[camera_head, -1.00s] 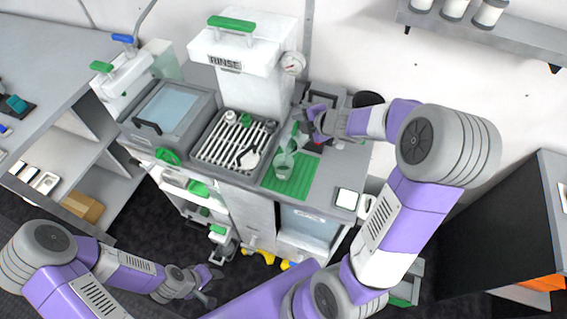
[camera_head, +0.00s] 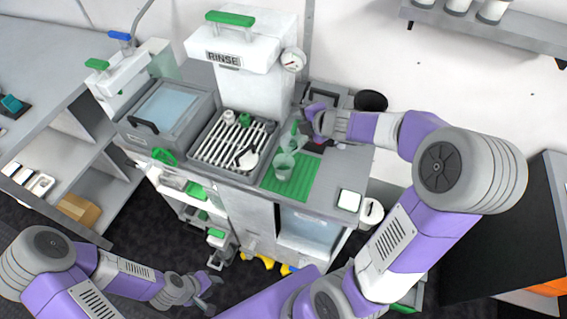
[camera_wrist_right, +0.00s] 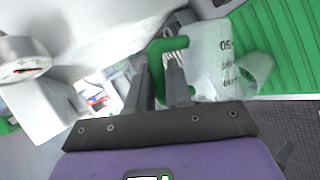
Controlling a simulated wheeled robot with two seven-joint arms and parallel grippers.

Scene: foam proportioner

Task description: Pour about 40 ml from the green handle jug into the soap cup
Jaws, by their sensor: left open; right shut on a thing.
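The clear jug (camera_head: 289,143) with the green handle is in my right gripper (camera_head: 311,128), beside and partly over the soap cup. The right wrist view shows the fingers (camera_wrist_right: 165,82) shut on the green handle (camera_wrist_right: 155,62), and dark volume marks on the jug wall (camera_wrist_right: 212,55). The jug looks tilted toward the cup; liquid level and any stream cannot be made out. The clear soap cup (camera_head: 283,169) stands on the green ribbed mat (camera_head: 302,184); it seems to show behind the jug in the wrist view (camera_wrist_right: 252,72). My left gripper (camera_head: 208,291) is open and empty, low at front left.
A drain rack (camera_head: 215,148) with small items is left of the mat, below the white RINSE dispenser (camera_head: 258,80) with its gauge (camera_head: 292,60). A small white-topped square pad (camera_head: 348,200) sits right of the mat. A dark round bowl (camera_head: 370,101) is behind my right wrist.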

